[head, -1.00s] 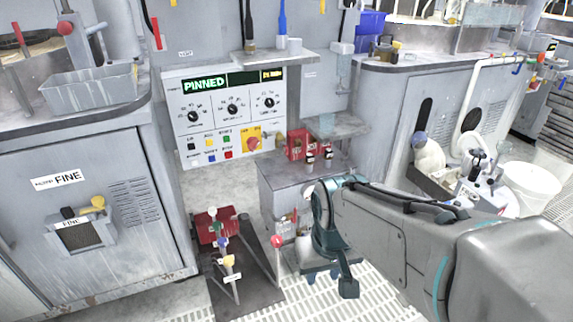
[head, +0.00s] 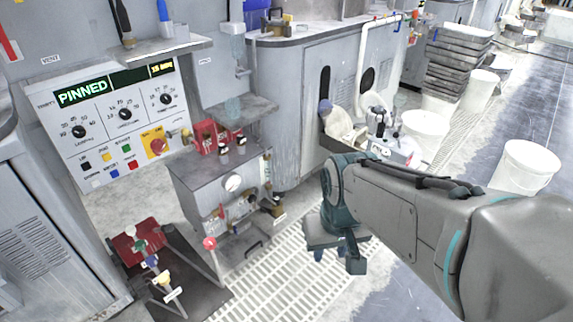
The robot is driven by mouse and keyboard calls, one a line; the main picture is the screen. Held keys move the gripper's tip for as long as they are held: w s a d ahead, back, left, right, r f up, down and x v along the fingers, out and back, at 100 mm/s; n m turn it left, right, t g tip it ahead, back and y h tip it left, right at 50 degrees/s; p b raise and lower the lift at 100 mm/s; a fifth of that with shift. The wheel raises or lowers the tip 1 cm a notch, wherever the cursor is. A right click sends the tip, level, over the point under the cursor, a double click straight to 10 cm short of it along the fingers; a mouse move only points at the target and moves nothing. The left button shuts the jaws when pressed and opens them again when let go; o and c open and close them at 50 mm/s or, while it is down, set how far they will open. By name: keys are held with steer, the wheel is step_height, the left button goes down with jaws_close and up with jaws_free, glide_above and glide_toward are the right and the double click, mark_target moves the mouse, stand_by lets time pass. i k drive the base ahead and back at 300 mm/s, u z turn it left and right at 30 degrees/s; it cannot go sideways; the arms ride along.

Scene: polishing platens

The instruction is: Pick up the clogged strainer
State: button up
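I cannot pick out a clogged strainer with certainty in the head view. My arm reaches in from the right, and its teal end, my gripper (head: 338,250), hangs over the floor grating. It is small and seen from behind, so I cannot tell whether its fingers are open or shut. Nothing is visibly held in it. A grey cabinet (head: 215,177) with a round gauge, small fittings and a red box on top stands to the left of the gripper, apart from it.
A control panel reading PINNED (head: 108,128) is at left. A valve stand with coloured handles (head: 150,262) is at lower left. White buckets (head: 526,168) and stacked grey trays (head: 458,62) stand at right. The floor grating (head: 275,268) has clear room.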

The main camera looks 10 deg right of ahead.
mark_target(277, 203)
steer(key=u, duration=0.05)
steer(key=k, duration=0.5)
steer(key=z, duration=0.55)
steer(key=i, duration=1.7)
steer(key=u, duration=0.9)
steer(key=i, duration=0.65)
